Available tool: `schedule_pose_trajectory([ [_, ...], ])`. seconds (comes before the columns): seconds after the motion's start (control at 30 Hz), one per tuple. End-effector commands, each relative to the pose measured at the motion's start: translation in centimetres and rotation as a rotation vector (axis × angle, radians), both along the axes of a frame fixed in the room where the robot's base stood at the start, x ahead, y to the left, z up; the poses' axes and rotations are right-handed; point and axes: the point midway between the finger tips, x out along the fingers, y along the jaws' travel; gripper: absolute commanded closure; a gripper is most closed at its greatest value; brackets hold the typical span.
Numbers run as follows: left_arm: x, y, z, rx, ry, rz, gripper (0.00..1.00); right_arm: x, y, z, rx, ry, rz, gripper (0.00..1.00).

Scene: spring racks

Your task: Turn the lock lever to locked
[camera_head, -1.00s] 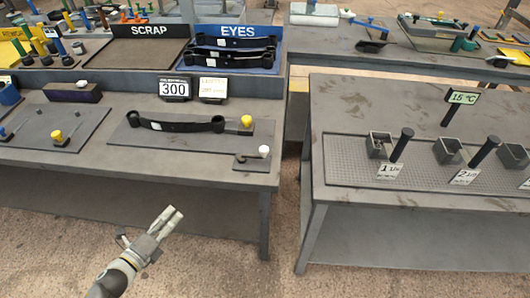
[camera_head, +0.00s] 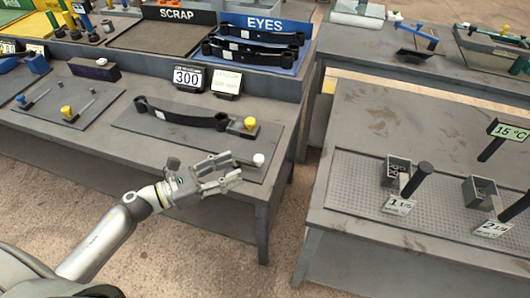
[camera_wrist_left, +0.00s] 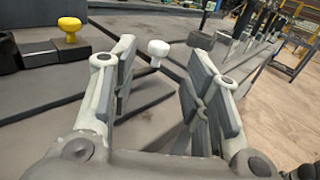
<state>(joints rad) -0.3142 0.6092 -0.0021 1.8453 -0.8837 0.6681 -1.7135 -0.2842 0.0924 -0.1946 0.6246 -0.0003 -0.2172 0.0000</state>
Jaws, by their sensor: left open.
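The lock lever, with a white knob (camera_head: 258,159), stands at the front right of the left bench, near its edge. In the head view my left gripper (camera_head: 236,169) is open just left of the knob, its fingers pointing right toward it and covering most of the lever's arm and plate. In the left wrist view the white knob (camera_wrist_left: 158,47) shows ahead, in the gap between the open fingers (camera_wrist_left: 160,75); nothing is held. The lever's angle is hard to tell. My right gripper is not in view.
A black leaf spring (camera_head: 182,116) lies on a plate behind the lever, beside a yellow knob (camera_head: 250,123). A display reading 300 (camera_head: 188,78) stands behind it. Spare springs lie in the blue EYES tray (camera_head: 273,65). Another bench (camera_head: 375,105) stands right, across a gap.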

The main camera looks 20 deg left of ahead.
Motion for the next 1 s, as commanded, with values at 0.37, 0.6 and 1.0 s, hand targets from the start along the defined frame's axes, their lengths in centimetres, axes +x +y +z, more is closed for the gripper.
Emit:
schedule_pose_trajectory([
  [0.37, 4.7, -4.9, 0.4, -0.004, 0.0, 0.002, 0.57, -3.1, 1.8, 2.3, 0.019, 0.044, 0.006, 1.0],
  [0.6, 6.0, -6.3, 0.1, -0.003, 0.002, 0.002, 0.57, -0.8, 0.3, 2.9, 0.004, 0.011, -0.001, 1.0],
  [1.0, 6.0, -6.4, 0.0, -0.002, 0.001, 0.002, 0.72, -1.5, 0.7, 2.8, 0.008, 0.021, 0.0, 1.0],
])
